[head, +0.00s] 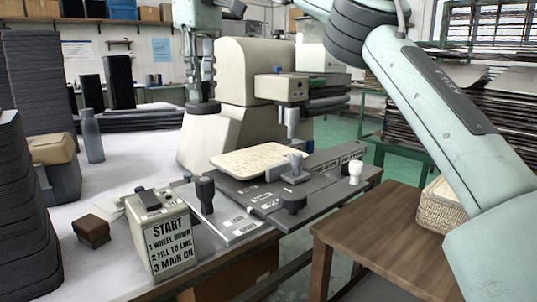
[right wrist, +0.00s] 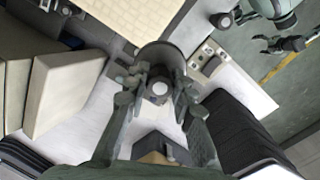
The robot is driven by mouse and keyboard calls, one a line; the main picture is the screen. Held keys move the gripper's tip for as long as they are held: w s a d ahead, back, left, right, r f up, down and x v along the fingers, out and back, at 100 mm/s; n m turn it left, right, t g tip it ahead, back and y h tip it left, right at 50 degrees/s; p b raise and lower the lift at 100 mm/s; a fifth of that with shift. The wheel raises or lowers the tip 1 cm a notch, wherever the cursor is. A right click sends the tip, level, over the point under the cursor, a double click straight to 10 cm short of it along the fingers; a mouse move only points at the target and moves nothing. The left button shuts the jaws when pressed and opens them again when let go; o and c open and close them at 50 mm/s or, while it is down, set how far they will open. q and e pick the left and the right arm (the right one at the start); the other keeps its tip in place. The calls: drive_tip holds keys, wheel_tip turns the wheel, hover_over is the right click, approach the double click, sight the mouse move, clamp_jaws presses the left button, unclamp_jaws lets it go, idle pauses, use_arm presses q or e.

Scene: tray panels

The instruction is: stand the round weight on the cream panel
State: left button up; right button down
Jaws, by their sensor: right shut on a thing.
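The round weight (head: 203,107) is a dark grey disc with a knob on top. My right gripper (head: 208,88) points down and is shut on the knob, holding the disc level. In the right wrist view the fingers (right wrist: 164,88) close around the knob, and the disc (right wrist: 165,55) shows beyond it. The cream panel (head: 262,158) lies flat on the grey machine bed, nearer and to the right of the weight; it also shows at the top of the right wrist view (right wrist: 120,15). My left gripper (right wrist: 290,43) appears small at that view's top right; its jaws are unclear.
A START box (head: 160,235) and a small brown block (head: 92,231) stand at the table's front. A dark knob (head: 205,193) rises beside the panel. The large cream machine (head: 258,70) stands right of my right gripper. Dark stacks (head: 40,110) and a bottle (head: 91,137) are left.

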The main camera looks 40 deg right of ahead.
drive_tip(key=s+d+f, duration=0.1)
drive_tip(key=d+f, duration=0.1)
drive_tip(key=d, duration=0.1)
drive_tip(key=d+f, duration=0.2)
drive_tip(key=d, duration=0.2)
drive_tip(key=s+d+f+b, duration=0.1)
drive_tip(key=d+f, duration=0.2)
drive_tip(key=d, duration=0.1)
drive_tip(key=shift+s+d, duration=0.25)
drive_tip(key=shift+s, duration=0.1)
wheel_tip(320, 180, down, 3)
drive_tip(key=shift+f+b, duration=0.1)
drive_tip(key=shift+b, duration=0.55)
use_arm(q)
wheel_tip(320, 180, up, 6)
drive_tip(key=shift+s+a+f, duration=0.1)
drive_tip(key=shift+f, duration=0.05)
use_arm(e)
drive_tip(key=shift+f, duration=0.25)
use_arm(q)
drive_tip(key=shift+t, duration=0.3)
use_arm(e)
drive_tip(key=shift+f, duration=0.15)
drive_tip(key=c, duration=1.6)
unclamp_jaws()
drive_tip(key=o, duration=0.3)
use_arm(q)
drive_tip(key=shift+r, duration=0.2)
